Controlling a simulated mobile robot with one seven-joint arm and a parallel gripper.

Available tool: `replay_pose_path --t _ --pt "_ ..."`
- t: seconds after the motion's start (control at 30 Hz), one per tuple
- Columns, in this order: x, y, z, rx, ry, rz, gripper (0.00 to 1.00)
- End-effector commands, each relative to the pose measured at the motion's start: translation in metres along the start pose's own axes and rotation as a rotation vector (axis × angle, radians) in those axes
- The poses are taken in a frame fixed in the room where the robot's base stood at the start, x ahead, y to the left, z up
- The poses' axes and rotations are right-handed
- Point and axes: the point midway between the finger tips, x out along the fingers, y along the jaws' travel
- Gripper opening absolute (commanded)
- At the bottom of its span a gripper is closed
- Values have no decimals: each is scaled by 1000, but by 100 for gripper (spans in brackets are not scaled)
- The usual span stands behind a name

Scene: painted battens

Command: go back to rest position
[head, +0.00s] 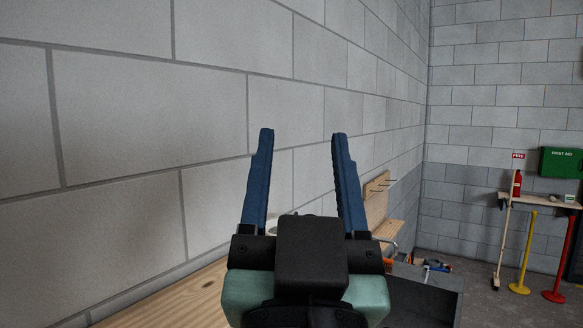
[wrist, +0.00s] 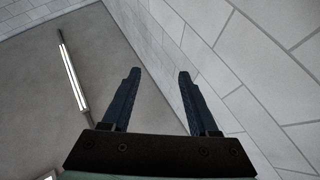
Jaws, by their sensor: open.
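My gripper (head: 301,140) points up and away in the head view, its two blue fingers spread apart with only the grey block wall behind them. It also shows in the wrist view (wrist: 158,75), open, with nothing between the fingers. No object is held. The body of my gripper hides part of the wooden bench below it.
A wooden bench top (head: 175,300) runs along the left wall. A dark grey bin (head: 425,290) stands at its right. At the far right are a green first-aid box (head: 562,162), a shelf, a yellow post (head: 526,250) and a red post (head: 562,255). Grey floor lies between.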

Motion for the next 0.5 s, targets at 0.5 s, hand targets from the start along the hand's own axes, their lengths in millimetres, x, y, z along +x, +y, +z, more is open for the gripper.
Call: replay_pose_path --t 0.5 --pt "-10 -13 -66 -61 206 -27 60"
